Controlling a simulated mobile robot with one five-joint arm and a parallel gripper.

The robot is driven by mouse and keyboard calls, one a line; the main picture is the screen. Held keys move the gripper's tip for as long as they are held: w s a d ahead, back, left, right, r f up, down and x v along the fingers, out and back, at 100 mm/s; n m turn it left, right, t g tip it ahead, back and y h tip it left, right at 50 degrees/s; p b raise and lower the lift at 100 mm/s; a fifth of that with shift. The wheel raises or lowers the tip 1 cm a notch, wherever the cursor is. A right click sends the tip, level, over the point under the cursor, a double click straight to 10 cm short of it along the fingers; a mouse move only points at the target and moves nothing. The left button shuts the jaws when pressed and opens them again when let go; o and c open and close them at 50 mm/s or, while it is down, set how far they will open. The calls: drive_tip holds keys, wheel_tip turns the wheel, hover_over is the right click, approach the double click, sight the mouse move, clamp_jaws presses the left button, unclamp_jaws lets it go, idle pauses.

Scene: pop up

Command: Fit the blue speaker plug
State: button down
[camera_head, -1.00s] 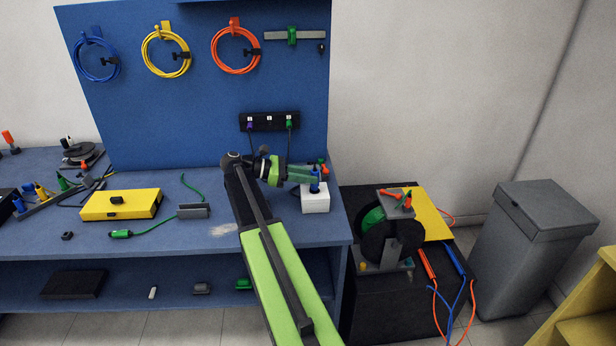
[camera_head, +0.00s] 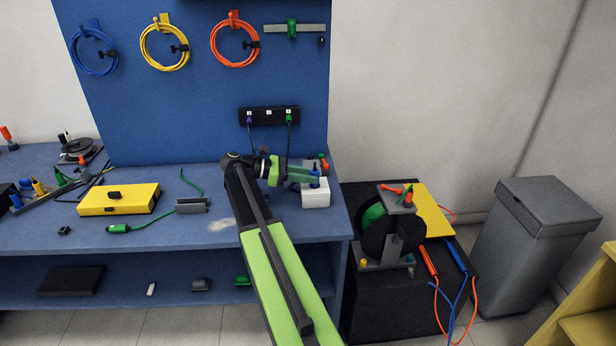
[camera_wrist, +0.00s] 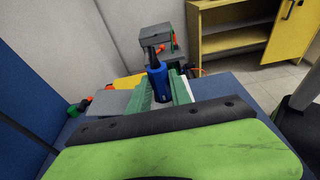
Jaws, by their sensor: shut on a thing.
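The blue speaker plug (camera_head: 315,182) stands roughly upright at the white block (camera_head: 316,200) near the right end of the blue bench. In the wrist view the blue plug (camera_wrist: 158,84) is between the green jaws of my gripper (camera_wrist: 161,93), with its dark end pointing up and away. My gripper (camera_head: 305,174) is shut on it from the left. I cannot tell whether the plug's lower end is still inside the block. A black socket strip (camera_head: 269,116) is on the blue pegboard above, with a purple plug (camera_head: 249,121) at left and a green plug (camera_head: 289,119) at right.
A grey object and red-orange pieces (camera_head: 324,164) stand close behind the white block. A yellow box (camera_head: 119,200) and a grey bracket (camera_head: 191,205) with a green cable lie left. A cable reel (camera_head: 391,230) stands on the black cabinet at right.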

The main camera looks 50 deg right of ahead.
drive_tip(key=c, duration=1.1)
unclamp_jaws()
drive_tip(key=p+v, duration=0.3)
drive_tip(key=v, duration=0.9)
